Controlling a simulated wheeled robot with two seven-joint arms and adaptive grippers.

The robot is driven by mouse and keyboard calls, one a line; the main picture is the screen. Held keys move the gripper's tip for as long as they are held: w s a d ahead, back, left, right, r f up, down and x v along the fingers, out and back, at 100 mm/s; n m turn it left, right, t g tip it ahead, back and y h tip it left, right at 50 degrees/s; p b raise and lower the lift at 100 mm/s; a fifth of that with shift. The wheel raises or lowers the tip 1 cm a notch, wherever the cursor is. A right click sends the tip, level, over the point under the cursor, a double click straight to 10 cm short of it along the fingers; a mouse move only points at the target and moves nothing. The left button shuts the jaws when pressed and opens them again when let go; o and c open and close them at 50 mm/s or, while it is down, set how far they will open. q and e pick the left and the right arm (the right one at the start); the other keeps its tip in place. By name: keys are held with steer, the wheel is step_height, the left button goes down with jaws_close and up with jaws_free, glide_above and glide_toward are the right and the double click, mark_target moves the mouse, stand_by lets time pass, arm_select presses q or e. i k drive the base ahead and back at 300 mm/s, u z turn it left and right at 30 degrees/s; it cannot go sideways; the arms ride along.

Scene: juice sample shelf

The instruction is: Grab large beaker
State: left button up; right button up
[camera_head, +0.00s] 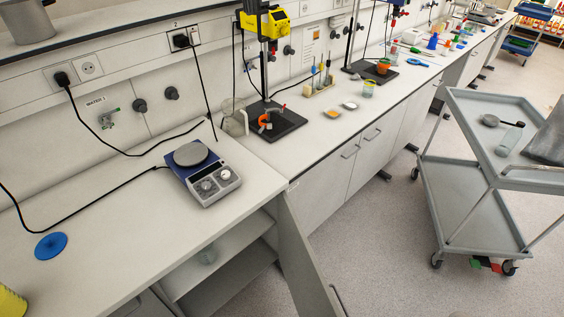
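A clear glass vessel (235,118), which looks like a large beaker or jug, stands on the bench against the wall, just left of a dark stand base. I cannot tell for sure which one is the large beaker. Neither of my grippers is in view.
A hotplate stirrer (202,172) with cables sits on the near bench, with a blue disc (51,246) to its left. The open cabinet door (305,262) juts into the aisle. A grey trolley (472,195) stands on the right. Floor between them is clear.

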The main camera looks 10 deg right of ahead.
mark_target(209, 256)
steer(key=k, duration=0.5)
steer(key=u, duration=2.9)
steer(key=k, duration=2.3)
steer(key=z, duration=1.8)
steer(key=i, duration=1)
steer(key=u, duration=0.05)
